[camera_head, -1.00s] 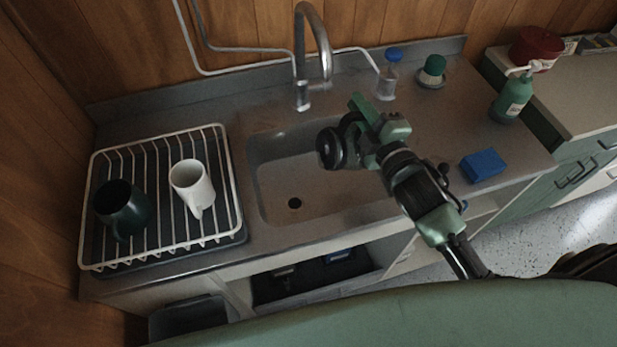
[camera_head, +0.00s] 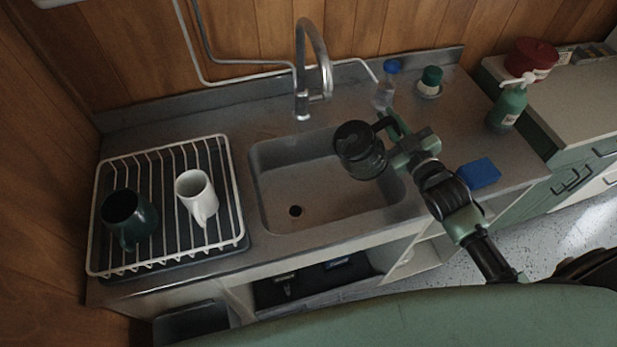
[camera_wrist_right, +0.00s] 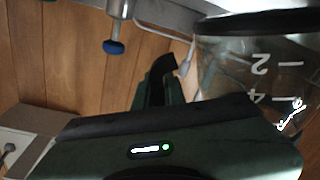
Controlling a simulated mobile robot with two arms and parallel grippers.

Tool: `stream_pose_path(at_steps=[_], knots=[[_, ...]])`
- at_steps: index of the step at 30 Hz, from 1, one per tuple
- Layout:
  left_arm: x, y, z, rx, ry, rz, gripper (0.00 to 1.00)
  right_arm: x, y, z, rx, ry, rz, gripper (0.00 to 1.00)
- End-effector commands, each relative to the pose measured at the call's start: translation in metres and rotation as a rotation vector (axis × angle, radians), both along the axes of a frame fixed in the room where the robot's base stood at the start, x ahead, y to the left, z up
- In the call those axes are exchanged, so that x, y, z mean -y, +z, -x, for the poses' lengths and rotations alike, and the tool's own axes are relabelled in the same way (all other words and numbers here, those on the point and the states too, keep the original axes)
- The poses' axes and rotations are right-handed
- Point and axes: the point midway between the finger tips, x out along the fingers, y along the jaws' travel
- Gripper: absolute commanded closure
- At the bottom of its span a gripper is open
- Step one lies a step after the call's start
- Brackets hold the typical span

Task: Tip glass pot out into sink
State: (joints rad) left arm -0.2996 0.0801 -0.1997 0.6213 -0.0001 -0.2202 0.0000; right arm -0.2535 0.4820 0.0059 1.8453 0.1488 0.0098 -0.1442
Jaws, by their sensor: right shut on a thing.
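The glass pot (camera_head: 361,158), with a dark lid and handle, is held above the right part of the sink (camera_head: 287,222). In the head view it looks close to upright, with its dark top facing the camera. My right gripper (camera_head: 396,133) is shut on its handle, at the pot's right side. The right wrist view shows the pot's clear wall (camera_wrist_right: 262,68) with white markings, beside the gripper (camera_wrist_right: 160,85). I cannot tell how much liquid is inside. My left gripper is not in view.
The tap (camera_head: 315,60) arches over the sink's back edge. A white dish rack (camera_head: 92,232) with a dark green mug (camera_head: 128,216) and a white mug (camera_head: 196,196) stands left. A clear bottle (camera_head: 384,92), a green-topped brush (camera_head: 431,80), a blue sponge (camera_head: 479,173) and a green soap bottle (camera_head: 506,106) stand right.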

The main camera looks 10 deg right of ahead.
Motion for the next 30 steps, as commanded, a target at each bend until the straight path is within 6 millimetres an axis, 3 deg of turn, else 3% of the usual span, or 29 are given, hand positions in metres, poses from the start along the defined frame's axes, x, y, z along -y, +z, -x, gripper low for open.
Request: stream_pose_path(at_steps=[1, 9, 13, 18, 30], knots=[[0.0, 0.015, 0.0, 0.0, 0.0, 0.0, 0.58, 0.002, 0.017, -0.001, 0.002, 0.001, -0.017, 1.0], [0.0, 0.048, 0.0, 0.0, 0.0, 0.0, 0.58, 0.013, 0.05, -0.002, -0.011, 0.0, -0.118, 1.0], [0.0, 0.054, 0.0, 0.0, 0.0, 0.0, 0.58, 0.028, 0.049, -0.004, -0.033, -0.001, -0.277, 1.0], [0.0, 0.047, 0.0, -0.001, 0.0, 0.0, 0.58, 0.035, 0.036, -0.005, -0.047, 0.0, -0.41, 1.0], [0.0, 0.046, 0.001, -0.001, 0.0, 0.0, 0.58, 0.037, 0.033, -0.005, -0.053, -0.001, -0.465, 1.0]])
